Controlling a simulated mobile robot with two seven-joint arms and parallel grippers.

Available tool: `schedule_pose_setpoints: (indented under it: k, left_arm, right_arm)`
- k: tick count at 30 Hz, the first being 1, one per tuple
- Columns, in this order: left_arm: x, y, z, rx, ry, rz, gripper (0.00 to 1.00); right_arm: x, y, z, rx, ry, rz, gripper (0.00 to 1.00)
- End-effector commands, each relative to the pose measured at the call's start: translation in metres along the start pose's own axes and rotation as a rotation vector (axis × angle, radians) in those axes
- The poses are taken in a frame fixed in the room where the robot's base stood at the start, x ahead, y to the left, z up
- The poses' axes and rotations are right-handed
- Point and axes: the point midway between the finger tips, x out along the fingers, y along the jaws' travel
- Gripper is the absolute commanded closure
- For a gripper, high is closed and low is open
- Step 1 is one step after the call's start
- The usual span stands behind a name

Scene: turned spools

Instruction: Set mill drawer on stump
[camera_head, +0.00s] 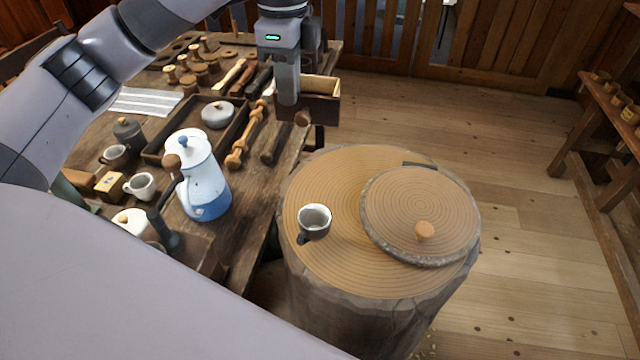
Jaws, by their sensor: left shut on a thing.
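The mill drawer (322,107) is a small dark wooden box with a pale inside and a round knob (302,118) on its front. My left gripper (288,98) points down and is shut on the drawer, at its left part. The drawer appears held up near the table's right edge, behind the stump; its exact height is hard to tell. The stump (335,262) stands at centre right with a ringed, flat top. The gripper's fingertips are partly hidden by the drawer. My right gripper is not in view.
The stump's back left top is bare. The table (245,215) holds a blue-white coffee pot (205,185), a tray (160,152), cups and turned spools. A bench (612,125) stands far right.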

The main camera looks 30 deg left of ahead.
Motion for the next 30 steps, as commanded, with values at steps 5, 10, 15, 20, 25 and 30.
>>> schedule_pose_setpoints:
  k: [5,10,15,20,25,30]
  left_arm:
    - [0.009,-0.001,0.0,0.033,0.002,0.004,1.0]
    - [0.036,0.0,0.0,0.034,0.002,0.007,1.0]
    - [0.067,0.0,0.0,0.03,0.001,0.007,1.0]
    - [0.107,0.0,0.001,0.029,0.0,0.005,1.0]
    - [0.141,0.0,0.001,0.029,0.001,0.003,1.0]
    - [0.155,-0.001,0.0,0.03,0.002,0.0,1.0]
  right_arm:
    - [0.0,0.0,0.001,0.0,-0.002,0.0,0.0]
    - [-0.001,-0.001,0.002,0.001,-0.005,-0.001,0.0]
    - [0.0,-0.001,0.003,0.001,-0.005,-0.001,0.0]
    - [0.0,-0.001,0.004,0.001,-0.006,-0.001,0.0]
    - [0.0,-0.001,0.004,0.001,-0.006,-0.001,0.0]
    - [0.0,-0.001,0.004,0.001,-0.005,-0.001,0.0]
